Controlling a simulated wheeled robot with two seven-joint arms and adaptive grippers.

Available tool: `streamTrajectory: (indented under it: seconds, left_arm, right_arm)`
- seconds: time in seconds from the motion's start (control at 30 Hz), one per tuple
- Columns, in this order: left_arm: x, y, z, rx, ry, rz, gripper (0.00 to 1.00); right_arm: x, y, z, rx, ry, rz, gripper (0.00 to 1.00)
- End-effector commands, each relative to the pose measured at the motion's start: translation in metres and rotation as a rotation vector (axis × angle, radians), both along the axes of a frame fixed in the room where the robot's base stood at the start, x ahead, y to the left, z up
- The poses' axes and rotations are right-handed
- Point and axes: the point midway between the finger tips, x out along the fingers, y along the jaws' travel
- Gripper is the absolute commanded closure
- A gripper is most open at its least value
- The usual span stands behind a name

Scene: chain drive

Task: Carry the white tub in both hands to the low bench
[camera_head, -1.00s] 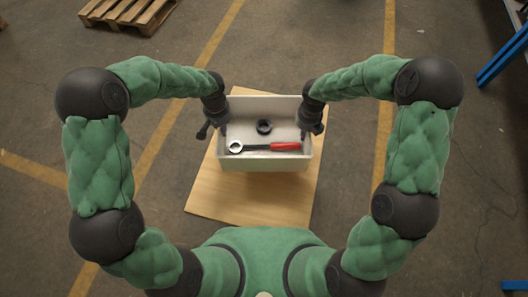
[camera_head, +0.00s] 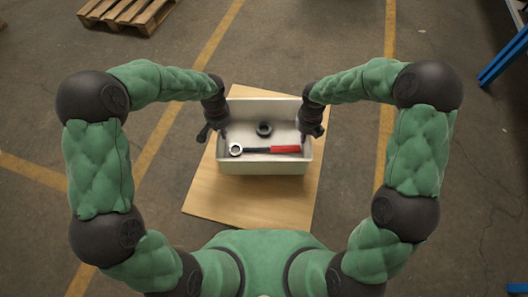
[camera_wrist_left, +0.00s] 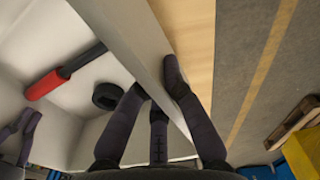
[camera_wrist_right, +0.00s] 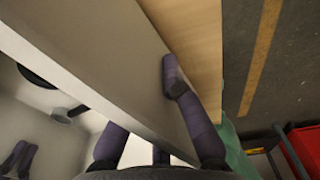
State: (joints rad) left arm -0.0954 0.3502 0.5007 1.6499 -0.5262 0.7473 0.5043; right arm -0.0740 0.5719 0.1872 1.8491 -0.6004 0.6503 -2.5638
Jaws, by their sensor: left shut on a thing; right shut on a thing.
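The white tub (camera_head: 262,168) is over a wooden bench top (camera_head: 212,190) in the head view; I cannot tell whether it touches the wood. Inside it lie a red-handled wrench (camera_head: 284,149) and a black ring (camera_head: 264,128). My left gripper (camera_head: 222,136) is shut on the tub's left wall, and that wall (camera_wrist_left: 145,55) shows between its fingers in the left wrist view. My right gripper (camera_head: 304,133) is shut on the right wall, seen also in the right wrist view (camera_wrist_right: 110,60). The tub looks about level.
The wooden top shows bare in front of the tub and at its sides. A wooden pallet (camera_head: 128,12) lies on the floor at the upper left. A blue metal frame (camera_head: 502,58) stands at the upper right. Concrete floor with yellow lines surrounds the bench.

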Motion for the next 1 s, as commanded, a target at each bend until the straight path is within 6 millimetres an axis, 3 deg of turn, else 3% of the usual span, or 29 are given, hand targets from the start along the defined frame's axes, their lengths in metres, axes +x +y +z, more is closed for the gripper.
streamTrajectory:
  seconds: [0.7,0.8,1.0]
  left_arm:
    - [0.0013,-0.0008,-0.0100,-0.002,-0.004,0.000,1.00]
    - [-0.0002,-0.0008,-0.0115,-0.001,0.000,0.000,0.69]
    - [-0.0001,-0.0004,-0.0116,-0.001,0.000,0.000,0.68]
  right_arm:
    - [0.0016,0.0007,-0.0098,0.002,-0.005,-0.001,1.00]
    - [0.0002,0.0008,-0.0112,0.001,-0.001,0.000,0.69]
    - [0.0001,0.0004,-0.0114,0.001,-0.001,0.000,0.68]
